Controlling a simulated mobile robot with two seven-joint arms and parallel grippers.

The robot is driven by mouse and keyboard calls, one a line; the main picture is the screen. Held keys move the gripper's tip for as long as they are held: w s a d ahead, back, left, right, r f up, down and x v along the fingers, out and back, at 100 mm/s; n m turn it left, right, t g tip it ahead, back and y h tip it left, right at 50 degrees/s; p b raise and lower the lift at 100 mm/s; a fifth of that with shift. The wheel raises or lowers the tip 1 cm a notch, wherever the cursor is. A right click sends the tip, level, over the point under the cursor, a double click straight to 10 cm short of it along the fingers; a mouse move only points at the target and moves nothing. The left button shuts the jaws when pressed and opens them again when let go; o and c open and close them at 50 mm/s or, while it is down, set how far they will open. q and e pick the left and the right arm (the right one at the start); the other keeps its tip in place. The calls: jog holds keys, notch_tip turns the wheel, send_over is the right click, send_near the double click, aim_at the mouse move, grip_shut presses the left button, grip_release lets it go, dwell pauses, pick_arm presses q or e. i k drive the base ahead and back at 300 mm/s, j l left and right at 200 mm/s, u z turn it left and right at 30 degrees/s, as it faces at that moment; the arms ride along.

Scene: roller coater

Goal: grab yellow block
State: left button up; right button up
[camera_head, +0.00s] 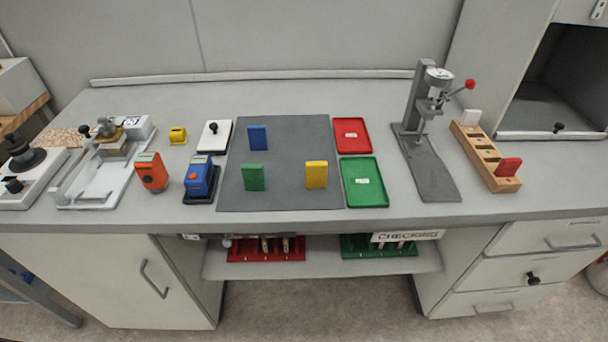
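The yellow block (316,174) stands upright on the right part of the dark grey mat (285,198). A green block (254,177) stands to its left, and a blue block (257,137) stands farther back on the same mat. The blocks are apart from each other. A smaller yellow object (178,135) sits on the bench at the left, off the mat. Neither of my grippers shows in the head view.
A red tray (351,148) and a green tray (379,200) lie right of the mat. A press stand with a red-knobbed lever (427,115) and a wooden rack (467,143) stand farther right. Orange (151,171) and blue (199,177) devices stand left of the mat.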

aim_at(317, 172)
jog(key=l+u, duration=0.2)
jog(key=l, duration=0.35)
jog(key=l+u, duration=0.2)
jog(key=l, duration=0.35)
jog(key=k+l+u, duration=0.2)
jog(key=l, duration=0.3)
jog(key=l+u, duration=0.2)
jog(key=l, duration=0.35)
